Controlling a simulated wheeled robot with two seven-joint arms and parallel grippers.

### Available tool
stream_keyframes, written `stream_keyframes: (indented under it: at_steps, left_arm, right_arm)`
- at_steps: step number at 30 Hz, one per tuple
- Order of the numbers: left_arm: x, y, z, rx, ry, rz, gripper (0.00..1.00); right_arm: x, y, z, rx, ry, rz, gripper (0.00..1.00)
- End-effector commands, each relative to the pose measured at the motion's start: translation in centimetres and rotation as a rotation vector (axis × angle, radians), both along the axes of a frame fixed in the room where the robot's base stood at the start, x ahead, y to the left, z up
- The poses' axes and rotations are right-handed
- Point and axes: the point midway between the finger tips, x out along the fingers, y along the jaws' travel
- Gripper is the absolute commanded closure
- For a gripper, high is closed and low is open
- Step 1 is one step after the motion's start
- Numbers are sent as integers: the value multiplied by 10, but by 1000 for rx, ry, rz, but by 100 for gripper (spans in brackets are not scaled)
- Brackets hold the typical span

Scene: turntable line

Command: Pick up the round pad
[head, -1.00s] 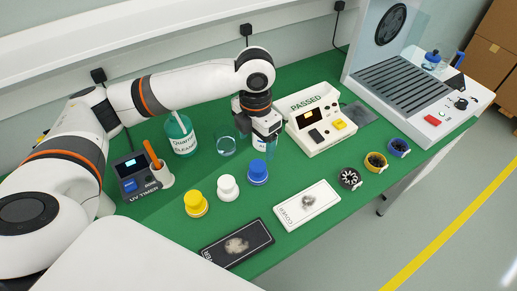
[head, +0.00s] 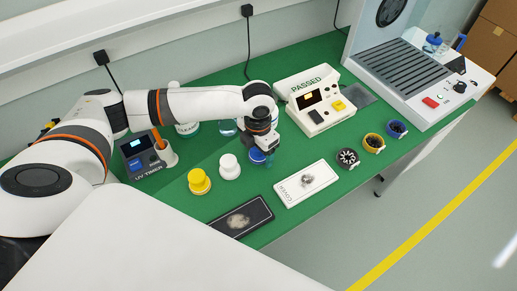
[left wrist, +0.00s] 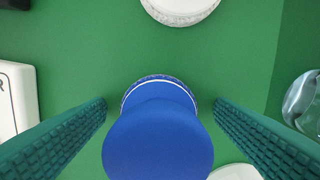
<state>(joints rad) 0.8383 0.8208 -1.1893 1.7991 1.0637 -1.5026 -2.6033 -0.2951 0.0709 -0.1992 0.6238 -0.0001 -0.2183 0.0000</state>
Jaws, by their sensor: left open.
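Three round pads with knob handles stand in a row on the green bench: a yellow one (head: 199,183), a white one (head: 229,168) and a blue one (head: 257,155). My left gripper (head: 267,157) is open and points down right at the blue pad, partly covering it in the head view. In the left wrist view the blue pad (left wrist: 158,140) stands between the two spread, ridged fingers, with clear green on both sides and neither finger touching it. Its wide knob hides most of its base. My right gripper is not in view.
A white COVER plate (head: 306,184) and a dark plate (head: 241,217) lie in front. The PASSED tester (head: 318,104) stands behind right, the UV timer (head: 143,160) at left. A glass (left wrist: 302,100) is close to the right finger. Three small round holders (head: 373,143) line the right edge.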

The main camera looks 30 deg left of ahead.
Motion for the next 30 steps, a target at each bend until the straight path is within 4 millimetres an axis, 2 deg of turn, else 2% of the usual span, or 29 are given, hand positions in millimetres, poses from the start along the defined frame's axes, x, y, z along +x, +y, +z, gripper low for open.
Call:
stream_keyframes:
  at_steps: [6,15,23,26,30]
  left_arm:
    - [0,0,-1,0,-1,-1,23]
    - [0,0,0,0,-1,-1,71]
    - [1,0,3,-1,-2,-1,71]
    - [1,-1,14,-2,-6,-1,71]
    - [2,-1,41,-2,-7,-2,71]
  right_arm:
    - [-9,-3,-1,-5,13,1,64]
    - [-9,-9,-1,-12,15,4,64]
    - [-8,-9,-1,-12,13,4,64]
    - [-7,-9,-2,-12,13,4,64]
    - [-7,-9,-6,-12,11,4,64]
